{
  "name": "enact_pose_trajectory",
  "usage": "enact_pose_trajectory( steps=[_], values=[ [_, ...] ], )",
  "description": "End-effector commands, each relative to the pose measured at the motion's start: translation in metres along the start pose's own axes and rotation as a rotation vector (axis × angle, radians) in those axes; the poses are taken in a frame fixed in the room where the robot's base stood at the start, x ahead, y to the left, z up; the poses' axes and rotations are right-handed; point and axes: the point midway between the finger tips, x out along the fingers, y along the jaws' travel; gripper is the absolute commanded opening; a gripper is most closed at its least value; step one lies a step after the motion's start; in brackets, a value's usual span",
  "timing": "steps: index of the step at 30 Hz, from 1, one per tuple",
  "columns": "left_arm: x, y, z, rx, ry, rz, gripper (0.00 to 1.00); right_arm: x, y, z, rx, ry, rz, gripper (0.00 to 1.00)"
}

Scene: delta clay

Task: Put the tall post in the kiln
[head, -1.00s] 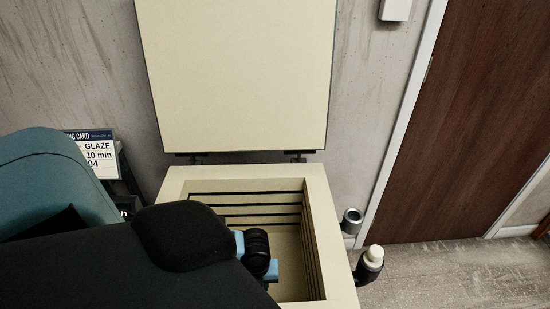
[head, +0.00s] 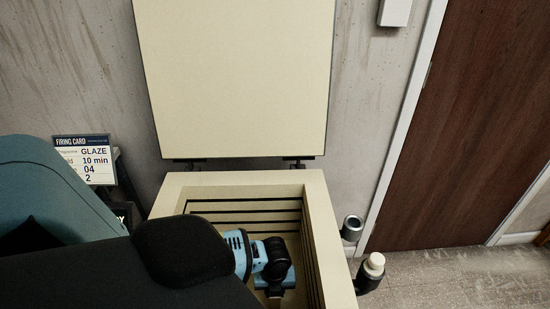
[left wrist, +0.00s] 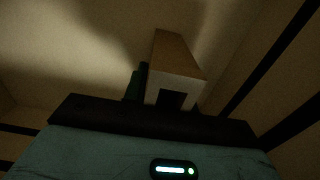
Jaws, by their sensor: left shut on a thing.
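The kiln (head: 316,215) is a cream box with dark grooves in its inner walls, and its lid (head: 235,75) stands open. My left gripper (head: 272,283) reaches down inside the kiln's opening; its fingertips are hidden in the head view. In the left wrist view it is shut on the tall post (left wrist: 177,55), a block with a brown side and a pale end with a dark square opening. Pale kiln walls surround the post there. I cannot tell whether the post touches the kiln floor. My right gripper is not in view.
A firing card (head: 86,158) stands left of the kiln, partly behind my left arm. A grey cylinder (head: 351,228) and a dark fitting with a white cap (head: 371,270) are at the kiln's right side. A brown door (head: 465,120) is at the right.

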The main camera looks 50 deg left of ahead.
Motion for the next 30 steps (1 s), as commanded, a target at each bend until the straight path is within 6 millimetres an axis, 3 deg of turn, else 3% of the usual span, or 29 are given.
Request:
enact_pose_trajectory(
  steps=[9,10,15,24,30],
  values=[
    [0.004,0.0,0.001,0.0,-0.001,0.0,0.0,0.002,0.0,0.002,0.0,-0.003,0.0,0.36],
    [0.004,0.0,0.0,0.0,-0.001,0.0,0.3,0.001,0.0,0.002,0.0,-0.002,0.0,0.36],
    [0.003,0.0,0.001,0.0,-0.001,0.0,0.49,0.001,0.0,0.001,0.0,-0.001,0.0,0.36],
    [0.0,0.0,0.001,0.0,-0.001,-0.001,0.49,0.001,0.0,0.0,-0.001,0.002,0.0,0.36],
    [-0.023,-0.001,0.002,0.001,-0.005,-0.003,0.49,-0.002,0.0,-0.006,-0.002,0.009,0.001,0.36]
  ],
)
